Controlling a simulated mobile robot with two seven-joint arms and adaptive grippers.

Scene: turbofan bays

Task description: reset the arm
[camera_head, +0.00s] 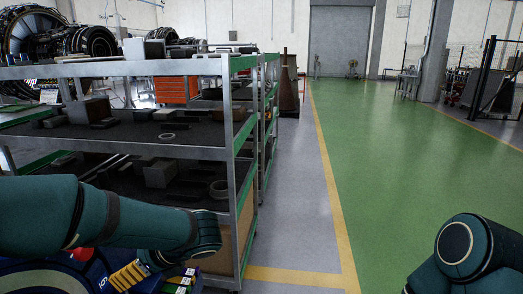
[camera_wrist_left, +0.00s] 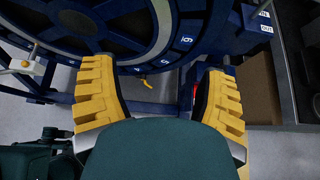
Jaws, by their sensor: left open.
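My left arm comes in from the left in the head view. Its left gripper (camera_head: 150,277) shows at the bottom, partly cut off, with yellow finger pads. In the left wrist view the left gripper (camera_wrist_left: 159,72) is open, its two yellow fingers wide apart and nothing between them. A dark blue wheel-like ring with white numbers (camera_wrist_left: 185,42) lies beyond the fingertips; I cannot tell the exact gap. Part of my right arm shows at the lower right of the head view; its gripper is out of view.
A metal shelf rack (camera_head: 228,120) with grey parts stands close beyond my left arm. A cardboard-coloured box (camera_wrist_left: 258,88) is right of the fingers in the wrist view. The green floor (camera_head: 400,150) at the right is open. Large engines (camera_head: 35,35) stand far left.

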